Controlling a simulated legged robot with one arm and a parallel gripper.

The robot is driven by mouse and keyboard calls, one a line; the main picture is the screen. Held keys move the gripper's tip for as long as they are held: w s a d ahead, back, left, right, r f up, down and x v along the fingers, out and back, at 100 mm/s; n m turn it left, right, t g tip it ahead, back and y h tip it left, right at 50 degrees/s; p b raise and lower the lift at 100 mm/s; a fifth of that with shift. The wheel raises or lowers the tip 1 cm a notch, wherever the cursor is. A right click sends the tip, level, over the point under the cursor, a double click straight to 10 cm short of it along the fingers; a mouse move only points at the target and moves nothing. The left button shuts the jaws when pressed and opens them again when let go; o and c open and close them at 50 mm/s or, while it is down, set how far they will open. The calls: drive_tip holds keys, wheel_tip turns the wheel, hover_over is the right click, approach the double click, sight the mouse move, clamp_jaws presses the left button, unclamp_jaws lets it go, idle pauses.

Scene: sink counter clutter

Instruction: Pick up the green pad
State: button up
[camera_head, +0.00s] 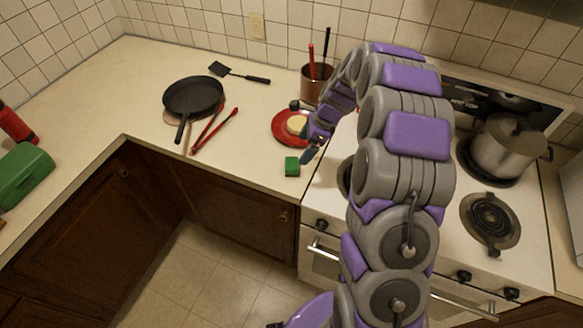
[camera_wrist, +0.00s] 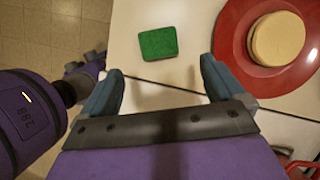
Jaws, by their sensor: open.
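The green pad (camera_head: 292,166) is a small flat green block on the cream counter, near its front edge and just left of the stove. In the wrist view the green pad (camera_wrist: 158,43) lies ahead of my gripper, in line with the gap between the fingers. My gripper (camera_head: 308,142) is above the counter's right end, close to the pad. In the wrist view my gripper (camera_wrist: 163,80) has its two blue-grey fingers spread apart with nothing between them. The pad is clear of both fingers.
A red plate (camera_head: 284,127) with a round tan item (camera_wrist: 277,39) sits just behind the pad. Red tongs (camera_head: 220,128) and a black pan (camera_head: 193,97) lie to the left. A utensil pot (camera_head: 315,85) stands behind. The stove (camera_head: 470,262) is on the right.

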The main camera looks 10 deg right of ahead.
sight(292, 163)
drive_tip(key=x, duration=0.4)
drive_tip(key=shift+a+f+b, duration=0.15)
drive_tip(key=shift+f+b, duration=0.1)
drive_tip(key=shift+b, duration=0.1)
drive_tip(key=shift+a+b+x, duration=0.15)
drive_tip(key=shift+b+x, duration=0.25)
drive_tip(key=shift+x, duration=0.95)
drive_tip(key=shift+a+b+x, duration=0.1)
drive_tip(key=shift+b+x, duration=0.3)
drive_tip(key=shift+x, duration=1)
drive_tip(key=shift+r, duration=0.2)
drive_tip(key=c, duration=1.1)
drive_tip(key=shift+r, duration=0.1)
wheel_tip(292, 163, up, 3)
drive_tip(key=shift+r+p, duration=0.15)
drive_tip(key=shift+p, duration=0.5)
drive_tip(key=s, duration=0.5)
drive_tip(key=s+r+p, duration=0.1)
drive_tip(key=s, duration=0.4)
drive_tip(key=s+p, duration=0.1)
drive_tip(key=s, duration=0.5)
drive_tip(key=shift+r, duration=0.25)
